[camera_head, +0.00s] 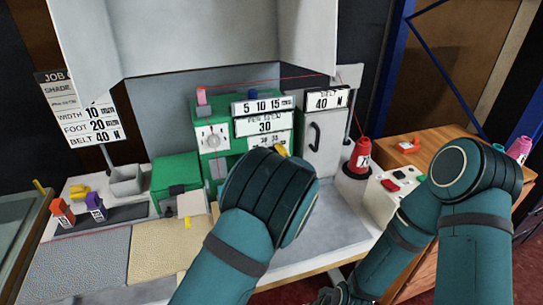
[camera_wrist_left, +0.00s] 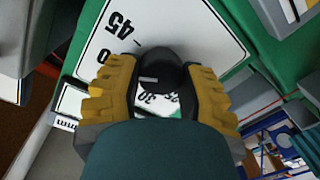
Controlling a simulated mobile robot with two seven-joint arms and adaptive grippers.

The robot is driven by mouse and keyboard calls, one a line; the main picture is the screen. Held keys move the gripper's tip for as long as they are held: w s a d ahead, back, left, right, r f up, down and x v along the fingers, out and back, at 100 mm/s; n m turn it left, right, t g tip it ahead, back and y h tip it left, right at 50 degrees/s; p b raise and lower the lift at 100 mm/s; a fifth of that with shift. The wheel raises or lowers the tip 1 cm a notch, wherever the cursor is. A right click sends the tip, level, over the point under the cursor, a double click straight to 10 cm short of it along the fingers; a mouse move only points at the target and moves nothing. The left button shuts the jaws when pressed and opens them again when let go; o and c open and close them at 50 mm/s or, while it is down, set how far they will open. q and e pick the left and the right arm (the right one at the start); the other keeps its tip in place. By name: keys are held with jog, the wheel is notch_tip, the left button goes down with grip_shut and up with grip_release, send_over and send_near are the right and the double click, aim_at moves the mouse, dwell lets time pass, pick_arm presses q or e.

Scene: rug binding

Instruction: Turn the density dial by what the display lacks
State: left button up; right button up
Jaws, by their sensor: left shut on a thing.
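In the left wrist view the density dial, a round black knob (camera_wrist_left: 160,68) with a short white mark, sits between the yellow fingers of my left gripper (camera_wrist_left: 160,88), which is shut on it. The knob is on a white scale plate (camera_wrist_left: 190,28) on a green face; 45, 30 and 25 are readable, and other numbers are covered. In the head view my left wrist hides the dial, and only a yellow bit of the left gripper (camera_head: 281,150) shows. The display (camera_head: 264,125) above reads 30 per 10 cm. My right gripper (camera_head: 335,296) is partly visible at the bottom edge, its jaws unclear.
The job card (camera_head: 88,113) at left reads width 10 mm, foot 20 mm, belt 40 N; its top is partly covered. Another display (camera_head: 327,99) reads belt 40 N. A red thread cone (camera_head: 361,158) stands right of the machine. Orange and purple blocks (camera_head: 95,205) sit at left.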

pick_arm(q)
jog(key=o, duration=1.2)
jog(key=shift+r, duration=0.1)
jog(key=shift+s, duration=0.1)
jog(key=v, duration=1.1)
jog(key=shift+s+d, duration=0.2)
jog(key=shift+s, duration=0.15)
jog(key=shift+r, duration=0.1)
